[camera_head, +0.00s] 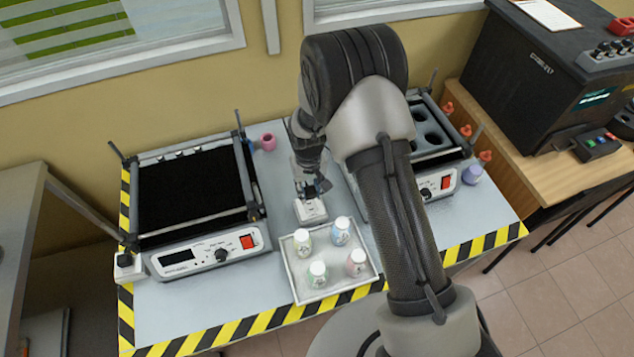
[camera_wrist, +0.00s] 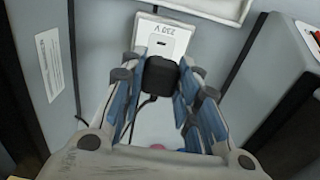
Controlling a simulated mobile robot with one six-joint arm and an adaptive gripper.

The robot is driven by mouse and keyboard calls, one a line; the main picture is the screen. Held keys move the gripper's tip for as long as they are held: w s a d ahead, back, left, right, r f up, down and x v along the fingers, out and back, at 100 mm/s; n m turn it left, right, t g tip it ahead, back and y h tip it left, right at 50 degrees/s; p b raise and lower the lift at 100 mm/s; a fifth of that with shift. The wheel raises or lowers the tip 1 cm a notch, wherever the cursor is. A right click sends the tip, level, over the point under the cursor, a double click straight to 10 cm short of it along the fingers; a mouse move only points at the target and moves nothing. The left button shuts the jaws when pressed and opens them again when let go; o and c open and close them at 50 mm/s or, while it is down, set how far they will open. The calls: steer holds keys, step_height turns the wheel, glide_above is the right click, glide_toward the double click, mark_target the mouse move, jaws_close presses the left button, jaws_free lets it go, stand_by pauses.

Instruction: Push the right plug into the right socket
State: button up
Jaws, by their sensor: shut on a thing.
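My gripper (camera_wrist: 162,88) is shut on a black plug (camera_wrist: 160,73) with a dark cable hanging from it, in the wrist view. A white socket box (camera_wrist: 178,28) marked 230 V lies just beyond the plug. The socket's slotted outlet shows above the plug, and the plug covers the lower part of the socket face. I cannot tell whether plug and socket touch. In the head view, my gripper (camera_head: 316,187) is just above and behind the white socket box (camera_head: 312,211) in the middle of the table.
A white tray (camera_head: 291,281) with several small bottles stands in front of the socket. A device with a black top (camera_head: 205,252) is at left, with another white socket (camera_head: 128,268) beside it. A second device (camera_head: 440,184) with round holes is at right, partly behind my arm.

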mark_target(310, 206)
steer(key=shift+f, duration=0.1)
steer(key=shift+f+b, duration=1.8)
steer(key=shift+f, duration=1)
steer(key=shift+f+b, duration=0.6)
steer(key=shift+b, duration=0.15)
stand_by(0.5)
steer(key=o, duration=1.1)
steer(key=shift+r, duration=0.15)
step_height(310, 206, up, 12)
steer(key=shift+f, duration=0.1)
